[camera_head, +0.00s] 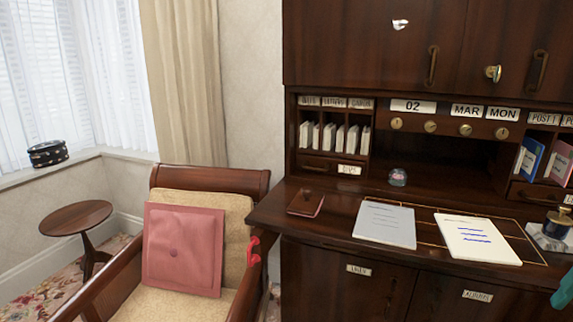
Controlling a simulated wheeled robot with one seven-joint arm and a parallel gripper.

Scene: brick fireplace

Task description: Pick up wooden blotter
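My gripper is not in view.
A grey-white pad (385,224) and a written paper (476,238) lie on the desk. A small glass jar (398,178) stands behind; an inkwell (557,222) is at right. A round side table (76,218) is farther left.

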